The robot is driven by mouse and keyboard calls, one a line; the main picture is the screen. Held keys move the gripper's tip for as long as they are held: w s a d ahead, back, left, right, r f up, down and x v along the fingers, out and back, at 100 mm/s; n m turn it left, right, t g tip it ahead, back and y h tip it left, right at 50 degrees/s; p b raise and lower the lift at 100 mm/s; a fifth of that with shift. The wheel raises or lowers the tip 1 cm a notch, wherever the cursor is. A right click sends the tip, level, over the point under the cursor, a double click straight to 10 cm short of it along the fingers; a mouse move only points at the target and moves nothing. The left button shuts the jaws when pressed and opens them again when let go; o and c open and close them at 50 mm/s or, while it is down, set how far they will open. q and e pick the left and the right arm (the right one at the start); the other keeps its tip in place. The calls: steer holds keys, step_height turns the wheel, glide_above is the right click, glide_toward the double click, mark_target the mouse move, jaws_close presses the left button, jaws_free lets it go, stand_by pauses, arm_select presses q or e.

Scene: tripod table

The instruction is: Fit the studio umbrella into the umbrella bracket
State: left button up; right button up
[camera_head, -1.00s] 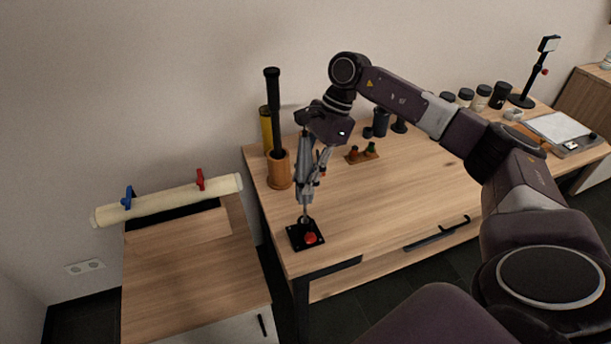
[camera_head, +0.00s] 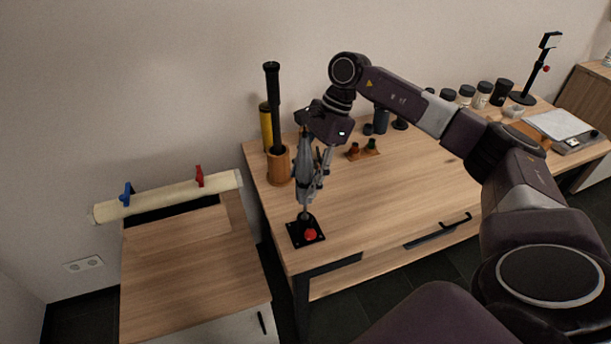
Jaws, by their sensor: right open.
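The studio umbrella (camera_head: 304,165) is grey, folded and close to upright. Its thin lower end meets the socket of the umbrella bracket (camera_head: 297,238), a black square plate with a red knob (camera_head: 310,234) at the table's front left corner. How deep the shaft sits in the socket is too small to tell. Whether a finger touches the umbrella is unclear. My left gripper is out of view.
A wooden pot (camera_head: 280,167) holding a tall black rod stands behind the umbrella, near a yellow cylinder (camera_head: 266,128). The table's middle (camera_head: 400,185) is clear. A lower cabinet with a cream roll (camera_head: 165,198) is at left.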

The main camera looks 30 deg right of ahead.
steer(key=v, duration=1.2)
stand_by(0.3)
